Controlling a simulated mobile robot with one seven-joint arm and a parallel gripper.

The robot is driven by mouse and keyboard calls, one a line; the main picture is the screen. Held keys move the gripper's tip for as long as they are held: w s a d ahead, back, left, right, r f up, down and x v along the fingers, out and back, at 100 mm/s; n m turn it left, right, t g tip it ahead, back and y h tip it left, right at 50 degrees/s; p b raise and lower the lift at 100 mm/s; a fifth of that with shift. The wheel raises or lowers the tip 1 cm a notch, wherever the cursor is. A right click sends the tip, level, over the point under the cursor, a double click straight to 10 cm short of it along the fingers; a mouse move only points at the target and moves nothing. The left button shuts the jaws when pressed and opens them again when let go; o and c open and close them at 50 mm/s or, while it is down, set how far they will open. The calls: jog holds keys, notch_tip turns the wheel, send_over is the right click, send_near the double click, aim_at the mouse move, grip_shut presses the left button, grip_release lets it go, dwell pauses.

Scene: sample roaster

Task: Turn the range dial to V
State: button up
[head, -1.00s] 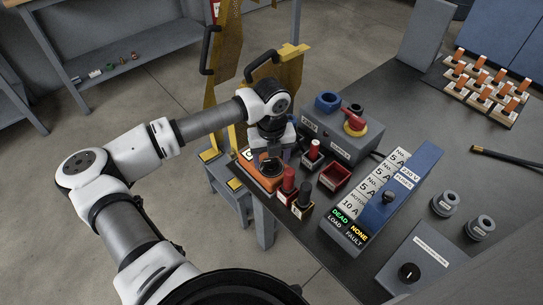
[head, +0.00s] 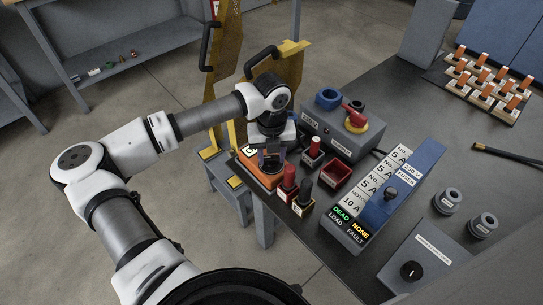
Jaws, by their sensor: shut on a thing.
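An orange meter (head: 249,160) lies at the left edge of the dark bench, below my wrist. My gripper (head: 271,160) points down over the meter's right part and is shut on a dark round piece there, which looks like the range dial (head: 271,168). The fingers and wrist cover much of the dial. Its pointer and the range marks, including V, are too small or hidden to read.
Red and black probes (head: 289,183) stand close right of the meter. Behind them are a small red tray (head: 336,174) and a grey box with a red-and-yellow switch (head: 355,120). A blue fuse box (head: 400,195) shows DEAD and NONE.

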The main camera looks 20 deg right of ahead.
aim_at(271, 158)
jog(key=m+b, duration=0.2)
jog(key=b, duration=0.1)
jog(key=shift+f, duration=0.35)
jog(key=m+b, duration=0.5)
jog(key=m, duration=0.1)
jog(key=shift+r+b, duration=0.15)
jog(key=shift+b, duration=0.2)
jog(key=shift+r+m+b, duration=0.15)
jog(key=shift+m+b, duration=0.55)
jog(key=shift+m, duration=0.6)
jog(key=o, duration=1)
jog(key=shift+r, duration=0.15)
notch_tip(271, 158, up, 14)
jog(key=shift+f, duration=0.2)
